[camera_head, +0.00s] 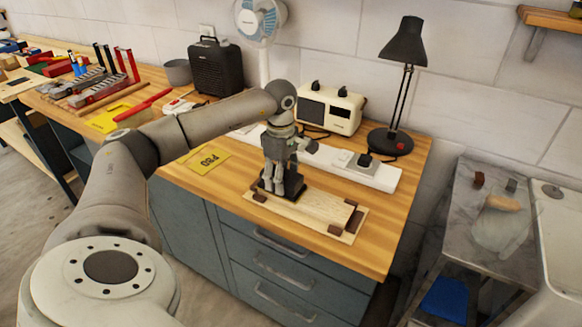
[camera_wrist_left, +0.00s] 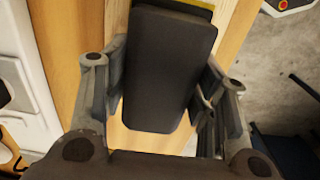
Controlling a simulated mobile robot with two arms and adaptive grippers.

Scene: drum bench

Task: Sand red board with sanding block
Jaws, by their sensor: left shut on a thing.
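My left gripper (camera_head: 283,190) points down over the left end of a pale wooden board (camera_head: 310,207). It is shut on a dark, flat sanding block (camera_wrist_left: 170,70), which fills the space between its fingers in the wrist view. The block's dark edge also shows at the fingertips in the head view. Whether it touches the board is hard to tell. The board looks pale wood, not red, and lies on a thin base with dark red-brown corner blocks (camera_head: 353,219). Part of it shows below the block in the wrist view (camera_wrist_left: 150,139). My right gripper is not in view.
A yellow P80 sheet (camera_head: 203,158) lies left of the board. Behind the board are a white power strip (camera_head: 378,174), a cream device (camera_head: 331,108) and a black lamp (camera_head: 404,45). The bench's front edge is close. Bare wood (camera_head: 385,232) lies to the right.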

